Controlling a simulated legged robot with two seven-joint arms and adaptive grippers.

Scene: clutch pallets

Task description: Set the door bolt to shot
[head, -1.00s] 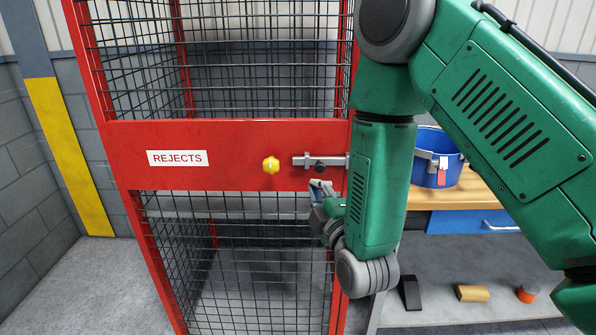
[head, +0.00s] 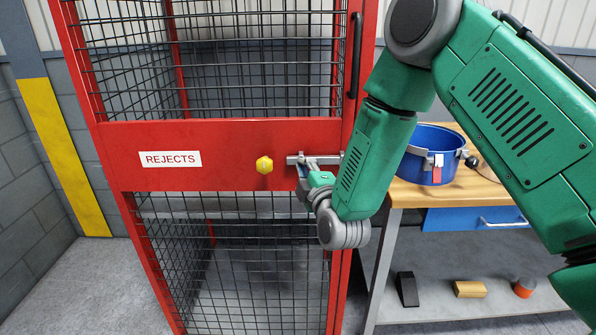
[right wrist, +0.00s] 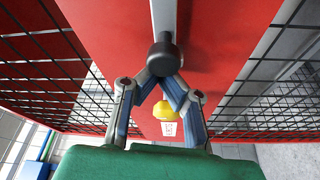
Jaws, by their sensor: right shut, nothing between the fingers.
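The door bolt (head: 328,159) is a grey metal bar lying level across the right end of the red door band. Its left end sticks out toward the yellow knob (head: 264,165). In the right wrist view the bolt bar (right wrist: 164,18) runs down from the top edge to a dark round knob (right wrist: 163,58). My right gripper (head: 303,170) is at the bolt, just below the bar. In the wrist view my right gripper (right wrist: 161,80) has its blue-grey fingertips together beside the dark knob, with nothing between them. I cannot tell whether they touch the knob. My left gripper is not in view.
The red mesh cage bears a REJECTS label (head: 170,159) and a black handle (head: 354,55). A wooden bench (head: 455,190) with a blue pot (head: 428,165) stands at the right. Its lower shelf holds small blocks.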

